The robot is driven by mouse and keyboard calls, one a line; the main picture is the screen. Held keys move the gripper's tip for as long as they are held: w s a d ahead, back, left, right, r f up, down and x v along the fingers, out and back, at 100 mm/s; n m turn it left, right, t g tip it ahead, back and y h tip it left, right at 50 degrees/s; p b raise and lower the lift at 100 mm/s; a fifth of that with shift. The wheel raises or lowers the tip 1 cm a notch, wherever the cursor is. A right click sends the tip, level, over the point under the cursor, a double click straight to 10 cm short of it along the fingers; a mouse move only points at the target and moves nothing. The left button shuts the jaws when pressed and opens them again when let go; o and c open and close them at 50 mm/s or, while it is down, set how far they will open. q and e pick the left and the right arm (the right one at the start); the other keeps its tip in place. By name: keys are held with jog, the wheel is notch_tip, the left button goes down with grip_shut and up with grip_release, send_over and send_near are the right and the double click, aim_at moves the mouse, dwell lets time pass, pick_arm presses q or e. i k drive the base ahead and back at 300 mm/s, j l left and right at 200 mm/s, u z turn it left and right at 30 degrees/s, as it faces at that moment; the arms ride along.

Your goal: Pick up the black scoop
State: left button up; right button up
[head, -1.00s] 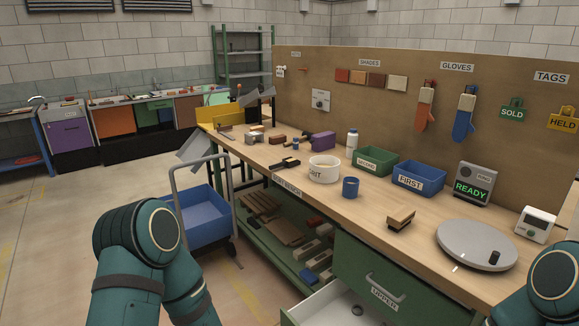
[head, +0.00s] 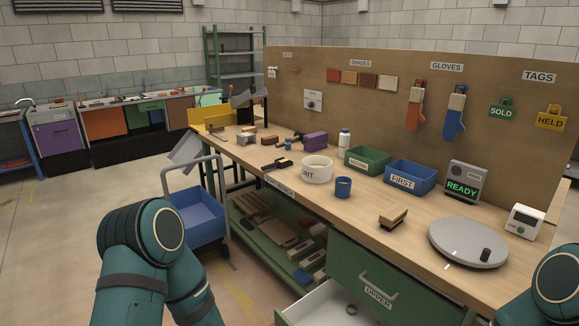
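A small black tool (head: 277,165) lies flat on the workbench (head: 372,205), left of the white grit tub (head: 317,169). It may be the black scoop, but it is too small to tell its shape for sure. Neither gripper shows in the head view. Only teal links of my arms show at the lower left and lower right, in front of the bench.
A blue cup (head: 343,187), a green bin (head: 367,160), a blue bin (head: 411,177), a brush (head: 393,219) and a grey turntable (head: 468,243) stand on the bench. The upper drawer (head: 335,304) is pulled open. A blue cart (head: 203,217) stands at the bench's left end.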

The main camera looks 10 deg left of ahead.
aim_at(277, 165)
jog(key=i+j+z, duration=0.15)
jog(key=z, duration=0.35)
jog(key=i+j+z, duration=0.1)
jog(key=j+z, duration=0.15)
jog(key=z, duration=0.25)
jog(key=i+j+z, duration=0.2)
jog(key=j, duration=0.25)
jog(key=k+j+z, duration=0.2)
jog(key=j, duration=0.25)
jog(key=i+j+z, duration=0.1)
jog(key=j, duration=0.4)
jog(key=j+z, duration=0.15)
jog(key=j, duration=0.35)
jog(key=j+z, duration=0.1)
jog(key=j, duration=1.8)
